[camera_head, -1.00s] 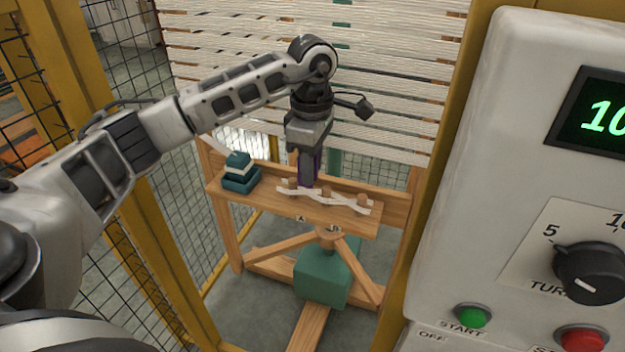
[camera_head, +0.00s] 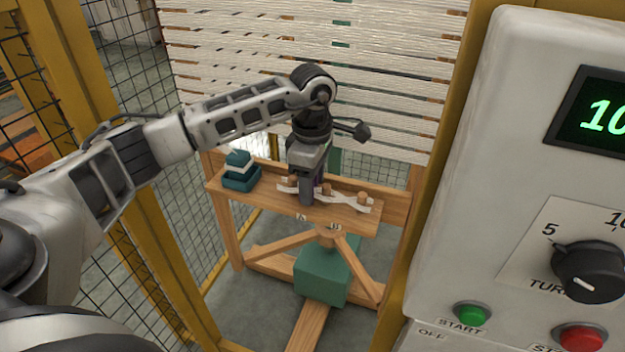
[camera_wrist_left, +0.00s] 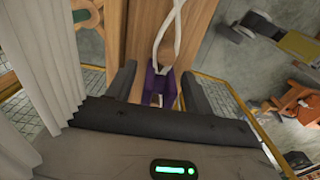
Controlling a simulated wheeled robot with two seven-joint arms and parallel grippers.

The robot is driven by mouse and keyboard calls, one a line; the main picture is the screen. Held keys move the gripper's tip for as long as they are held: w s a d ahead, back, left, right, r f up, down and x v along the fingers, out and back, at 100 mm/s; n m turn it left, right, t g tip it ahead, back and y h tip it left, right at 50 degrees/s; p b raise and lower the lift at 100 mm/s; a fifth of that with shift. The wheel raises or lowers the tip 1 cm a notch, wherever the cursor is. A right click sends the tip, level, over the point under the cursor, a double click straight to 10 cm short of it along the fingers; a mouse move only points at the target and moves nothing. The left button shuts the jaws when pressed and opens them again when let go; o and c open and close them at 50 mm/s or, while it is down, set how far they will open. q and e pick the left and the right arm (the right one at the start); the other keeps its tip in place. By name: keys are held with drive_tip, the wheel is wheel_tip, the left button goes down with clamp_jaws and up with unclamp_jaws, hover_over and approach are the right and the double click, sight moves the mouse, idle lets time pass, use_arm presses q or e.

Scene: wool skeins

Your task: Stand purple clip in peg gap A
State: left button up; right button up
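The purple clip (camera_wrist_left: 150,87) shows in the left wrist view between the two fingers of my left gripper (camera_wrist_left: 159,76). In the head view my left gripper (camera_head: 307,202) points down at the wooden shelf, by the left end of the peg row and just above label A (camera_head: 300,217). There the fingers hide nearly all of the clip, so I cannot tell whether it touches the shelf. Wooden pegs (camera_head: 326,189) stand in a row with white yarn (camera_head: 345,197) winding among them. My right gripper is not in view.
A teal tray (camera_head: 240,179) with stacked pieces sits at the shelf's left end. A control box (camera_head: 500,200) with a dial and buttons fills the right side. A yellow-framed mesh fence (camera_head: 140,230) stands at the left.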

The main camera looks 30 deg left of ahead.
use_arm(q)
wheel_tip(320, 180, up, 12)
drive_tip(key=shift+r+b, duration=0.2)
drive_tip(key=shift+b, duration=0.15)
idle(0.6)
